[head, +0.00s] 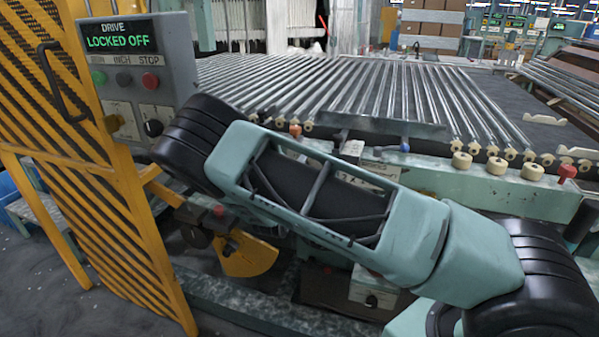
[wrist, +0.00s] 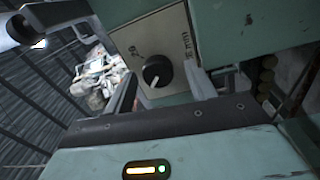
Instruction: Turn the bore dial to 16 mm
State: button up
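In the wrist view a round black dial (wrist: 158,70) with a white pointer mark sits on a pale plate (wrist: 178,48) on a green housing. The pointer aims toward the bottom of the picture, slightly left. My gripper (wrist: 160,76) is open, with one finger left of the dial and one right. The dial appears between them; I see no contact and cannot tell the depth gap. In the head view my arm crosses the middle, and I cannot make out my gripper there.
A yellow mesh guard (head: 85,170) and a grey control box (head: 150,65) reading "DRIVE LOCKED OFF" stand at left. Glass tubes (head: 390,90) lie in rows behind my arm. Another black knob (head: 371,300) shows on a pale plate below my arm.

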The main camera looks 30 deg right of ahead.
jog(key=b+v, duration=0.1)
jog(key=v, duration=1.6)
jog(key=shift+a, duration=0.2)
